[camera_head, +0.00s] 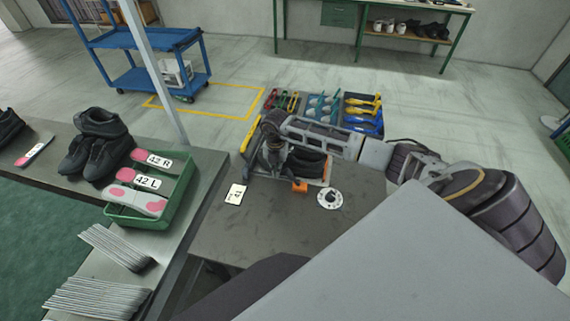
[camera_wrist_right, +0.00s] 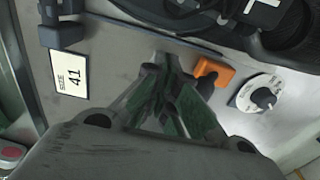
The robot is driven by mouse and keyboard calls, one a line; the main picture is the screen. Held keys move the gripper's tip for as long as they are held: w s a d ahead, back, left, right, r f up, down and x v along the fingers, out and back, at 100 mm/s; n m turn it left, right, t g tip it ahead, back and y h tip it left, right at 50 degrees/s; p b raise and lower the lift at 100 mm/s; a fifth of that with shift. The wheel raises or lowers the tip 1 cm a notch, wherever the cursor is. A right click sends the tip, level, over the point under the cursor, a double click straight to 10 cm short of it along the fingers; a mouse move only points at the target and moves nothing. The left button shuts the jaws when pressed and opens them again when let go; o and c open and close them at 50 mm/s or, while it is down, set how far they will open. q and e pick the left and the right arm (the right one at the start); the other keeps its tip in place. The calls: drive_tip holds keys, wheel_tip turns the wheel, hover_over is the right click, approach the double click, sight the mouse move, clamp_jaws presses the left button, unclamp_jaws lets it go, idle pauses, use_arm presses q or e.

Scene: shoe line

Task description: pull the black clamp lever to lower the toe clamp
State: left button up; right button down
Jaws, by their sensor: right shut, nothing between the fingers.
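The shoe fixture (camera_head: 325,180) stands on the dark bench with a black shoe (camera_head: 312,163) in it; the shoe's dark edge also shows at the top of the right wrist view (camera_wrist_right: 285,25). My right gripper (camera_head: 274,166) reaches over the fixture from the right and points down. In the right wrist view its fingers (camera_wrist_right: 168,68) are closed together and empty, above the grey plate between a size 41 card (camera_wrist_right: 68,78) and an orange block (camera_wrist_right: 212,72). A black part (camera_wrist_right: 62,32) lies at upper left; I cannot tell whether it is the clamp lever. The toe clamp is not clearly visible. My left gripper is out of view.
A white dial (camera_head: 330,198) sits right of the orange block. A green crate (camera_head: 186,190) with size 42 pieces, black shoes (camera_head: 98,145) and metal rods (camera_head: 98,297) are at left. Trays of colored tools (camera_head: 322,108) lie behind the fixture. Bare bench (camera_head: 250,235) lies in front.

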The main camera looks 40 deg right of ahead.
drive_tip(key=shift+s+d+p, duration=0.75)
drive_tip(key=shift+s+d, duration=0.6)
drive_tip(key=shift+s, duration=0.25)
drive_tip(key=shift+s+d+p, duration=0.7)
drive_tip(key=shift+s+d, duration=0.65)
drive_tip(key=shift+s, duration=0.25)
drive_tip(key=shift+s+d, duration=0.35)
drive_tip(key=shift+s, duration=0.05)
drive_tip(key=shift+w+a, duration=0.15)
drive_tip(key=shift+w, duration=0.05)
drive_tip(key=shift+w+a, duration=0.35)
idle(0.5)
